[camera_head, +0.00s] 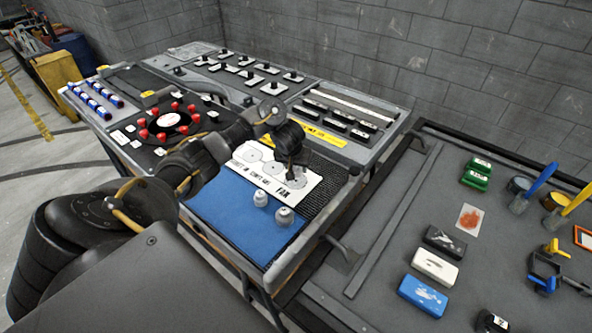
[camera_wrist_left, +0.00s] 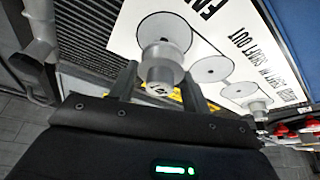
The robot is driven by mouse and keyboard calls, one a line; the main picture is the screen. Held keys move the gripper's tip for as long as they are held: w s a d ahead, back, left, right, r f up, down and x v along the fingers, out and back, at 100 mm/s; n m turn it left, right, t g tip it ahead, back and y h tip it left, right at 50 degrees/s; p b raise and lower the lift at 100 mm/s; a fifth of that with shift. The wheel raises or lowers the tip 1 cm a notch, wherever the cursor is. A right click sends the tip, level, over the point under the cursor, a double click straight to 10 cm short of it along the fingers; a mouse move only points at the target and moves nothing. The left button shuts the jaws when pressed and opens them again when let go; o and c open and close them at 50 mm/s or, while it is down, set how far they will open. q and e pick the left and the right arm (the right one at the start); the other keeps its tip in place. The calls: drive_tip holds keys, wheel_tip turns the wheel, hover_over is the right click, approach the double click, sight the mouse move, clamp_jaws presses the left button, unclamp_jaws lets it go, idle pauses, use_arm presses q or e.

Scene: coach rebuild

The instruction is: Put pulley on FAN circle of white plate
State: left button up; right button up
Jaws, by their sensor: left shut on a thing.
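The white plate (camera_head: 268,180) with printed circles and the word FAN lies beyond a blue mat (camera_head: 236,212). My left gripper (camera_head: 290,168) is over the plate's FAN end. In the left wrist view my left gripper (camera_wrist_left: 158,88) is shut on a grey pulley (camera_wrist_left: 160,64). The pulley overlaps the FAN circle (camera_wrist_left: 165,28); whether it touches the plate is unclear. Another grey piece (camera_wrist_left: 257,107) shows at the plate's far end in that view; the wrist hides that end in the head view. Two grey pulleys (camera_head: 260,198) (camera_head: 285,216) stand on the blue mat.
A black textured strip (camera_head: 328,190) borders the plate. A panel of red knobs (camera_head: 168,121) is at the left, and black switches (camera_head: 340,118) are behind. A side table at the right holds blue, white and black boxes (camera_head: 435,270) and tools.

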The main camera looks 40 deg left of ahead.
sight(295, 170)
use_arm(q)
drive_tip(key=shift+s+b+x, duration=0.2)
drive_tip(key=shift+b+x, duration=0.65)
drive_tip(key=shift+x, duration=0.1)
drive_tip(key=shift+s+b+x, duration=0.2)
drive_tip(key=shift+b+x, duration=0.65)
drive_tip(key=shift+x, duration=0.05)
drive_tip(key=shift+d+f, duration=0.1)
drive_tip(key=shift+d, duration=0.1)
drive_tip(key=shift+s+f, duration=0.1)
drive_tip(key=shift+f, duration=0.05)
drive_tip(key=o, duration=1.1)
